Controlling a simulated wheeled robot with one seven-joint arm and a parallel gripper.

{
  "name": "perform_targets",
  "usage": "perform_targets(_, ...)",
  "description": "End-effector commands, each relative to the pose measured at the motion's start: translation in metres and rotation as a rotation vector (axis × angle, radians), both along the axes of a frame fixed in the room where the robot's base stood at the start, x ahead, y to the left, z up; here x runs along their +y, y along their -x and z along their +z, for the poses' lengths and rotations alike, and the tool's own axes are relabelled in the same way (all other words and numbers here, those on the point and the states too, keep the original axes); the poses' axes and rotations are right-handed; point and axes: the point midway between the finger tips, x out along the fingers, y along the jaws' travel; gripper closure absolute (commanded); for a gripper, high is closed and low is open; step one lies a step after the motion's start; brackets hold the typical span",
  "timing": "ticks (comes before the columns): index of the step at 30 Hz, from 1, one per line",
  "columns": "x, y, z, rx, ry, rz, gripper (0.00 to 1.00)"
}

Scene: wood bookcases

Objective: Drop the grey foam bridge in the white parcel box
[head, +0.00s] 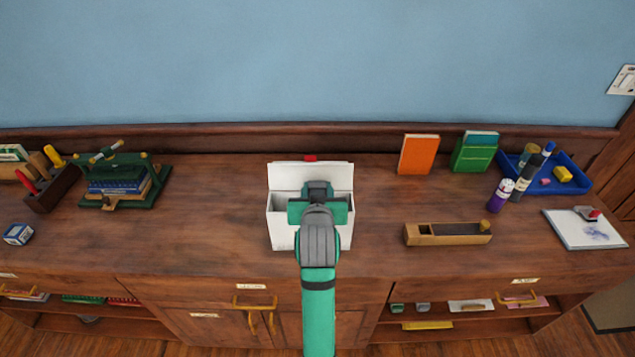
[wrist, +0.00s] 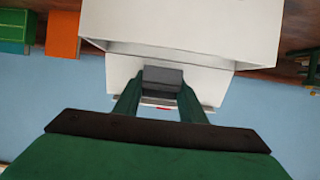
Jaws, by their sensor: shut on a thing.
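The white parcel box (head: 282,236) stands on the wooden cabinet top with its lid raised at the back; its white wall also shows in the wrist view (wrist: 190,22). My gripper (wrist: 160,84) is shut on the grey foam bridge (wrist: 161,76), which sits between the two green fingers. In the head view my gripper (head: 318,205) is over the box opening, and my arm covers part of the box front. The bridge is hidden in the head view. I cannot tell how far it is above the box floor.
An orange book (head: 418,154) and a green box (head: 474,153) stand back right. A wooden plane-like block (head: 447,234), purple bottle (head: 500,195) and blue tray (head: 575,185) lie further right. A green book press (head: 122,183) is left. The top beside the box is clear.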

Motion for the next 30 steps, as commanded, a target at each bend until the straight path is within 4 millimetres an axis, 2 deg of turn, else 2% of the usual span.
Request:
perform_targets(3,0.0,0.001,-0.014,0.002,0.0,0.0,0.84)
perform_targets(8,0.0,0.0,-0.026,0.002,0.0,0.0,0.84)
perform_targets(20,0.0,0.0,-0.031,-0.001,0.0,0.0,0.84)
perform_targets(21,0.0,0.0,-0.031,-0.001,0.0,0.0,0.58)
perform_targets(23,0.0,0.0,-0.031,-0.001,0.0,0.0,0.44)
perform_targets(24,0.0,0.0,-0.031,-0.001,0.0,0.0,0.41)
perform_targets(30,0.0,0.0,-0.031,0.0,0.0,0.0,0.41)
